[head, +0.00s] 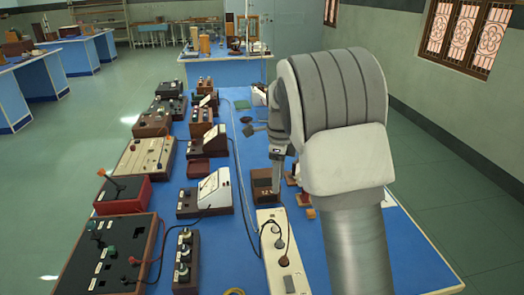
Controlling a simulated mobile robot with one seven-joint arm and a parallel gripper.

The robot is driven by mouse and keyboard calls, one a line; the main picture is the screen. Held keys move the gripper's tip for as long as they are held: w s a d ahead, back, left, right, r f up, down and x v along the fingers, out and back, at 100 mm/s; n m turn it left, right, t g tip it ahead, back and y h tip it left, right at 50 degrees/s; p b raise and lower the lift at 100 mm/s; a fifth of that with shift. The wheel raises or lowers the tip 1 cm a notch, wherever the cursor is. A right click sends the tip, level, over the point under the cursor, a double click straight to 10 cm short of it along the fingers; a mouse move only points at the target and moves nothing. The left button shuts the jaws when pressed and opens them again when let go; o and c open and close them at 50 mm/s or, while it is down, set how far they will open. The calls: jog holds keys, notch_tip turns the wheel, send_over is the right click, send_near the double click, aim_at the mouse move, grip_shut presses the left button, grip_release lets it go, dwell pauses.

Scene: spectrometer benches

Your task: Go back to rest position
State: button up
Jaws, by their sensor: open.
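My arm rises at the right of the head view, with its large grey and white joint in front of the table. My gripper (277,185) shows small at the left side of that joint, pointing down above the blue table (240,145). It is open, and I see nothing held in it. It appears close to a small dark brown box (262,186), but I cannot tell the gap between them. Part of the gripper and the table's right side are hidden behind my arm.
Several instrument boxes crowd the table's left half, including a large brown one (108,258) and a red one (122,194). A white power strip (283,262) with dark cables lies near the front. Another blue bench (222,70) stands behind.

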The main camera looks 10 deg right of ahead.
jog(key=s+r+n+t, duration=0.3)
jog(key=s+r+n, duration=0.75)
jog(key=s, duration=0.35)
jog(key=s+n+t, duration=0.2)
jog(key=s+n, duration=1)
jog(key=s, duration=0.4)
jog(key=shift+r+t, duration=0.2)
jog(key=shift+t, duration=0.1)
jog(key=shift+s, duration=0.1)
